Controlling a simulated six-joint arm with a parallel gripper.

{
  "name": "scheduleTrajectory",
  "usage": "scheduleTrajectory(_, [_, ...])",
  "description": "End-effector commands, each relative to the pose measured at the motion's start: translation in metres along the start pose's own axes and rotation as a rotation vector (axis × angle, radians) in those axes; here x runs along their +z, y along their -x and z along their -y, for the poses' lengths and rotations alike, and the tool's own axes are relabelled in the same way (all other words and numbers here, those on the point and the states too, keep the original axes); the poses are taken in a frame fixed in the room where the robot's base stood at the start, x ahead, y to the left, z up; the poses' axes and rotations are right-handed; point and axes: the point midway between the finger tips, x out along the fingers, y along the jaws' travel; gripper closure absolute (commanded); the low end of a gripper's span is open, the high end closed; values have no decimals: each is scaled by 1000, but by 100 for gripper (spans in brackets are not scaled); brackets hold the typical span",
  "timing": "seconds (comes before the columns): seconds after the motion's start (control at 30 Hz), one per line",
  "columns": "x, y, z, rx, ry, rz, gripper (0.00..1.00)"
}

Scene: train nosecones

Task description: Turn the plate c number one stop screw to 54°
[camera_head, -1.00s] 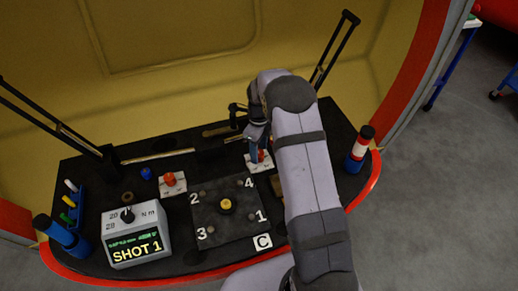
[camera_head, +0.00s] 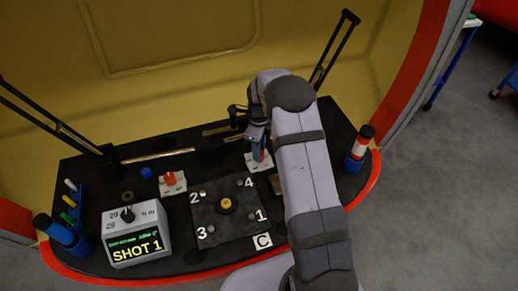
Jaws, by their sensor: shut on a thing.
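A dark square plate (camera_head: 225,237) with a white C label (camera_head: 263,241) lies in the middle of the black desk. It carries the white numbers 1, 2, 3 and 4 by its corners and a yellow knob (camera_head: 226,204) in its centre. A small round screw head (camera_head: 252,216) sits beside number 1 (camera_head: 262,215); its angle is too small to read. My gripper (camera_head: 257,146) is away from this screw, behind number 4. It points down and is shut on a red piece (camera_head: 257,154) above a white base (camera_head: 259,166). My arm hides part of the desk's right side.
A grey box (camera_head: 135,235) with a dial and a "SHOT 1" display stands at front left. A second red piece (camera_head: 172,179) on a white base sits behind the plate's left. Blue-capped cylinders (camera_head: 64,235), a red-white-blue cylinder (camera_head: 360,148) and dark levers (camera_head: 338,48) stand at the edges.

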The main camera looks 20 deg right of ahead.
Motion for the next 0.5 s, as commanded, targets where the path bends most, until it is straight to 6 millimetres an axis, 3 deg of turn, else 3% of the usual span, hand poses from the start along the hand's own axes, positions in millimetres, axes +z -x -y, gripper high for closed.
scheduleTrajectory(0.5, [1,1,0,-1,431,1,93])
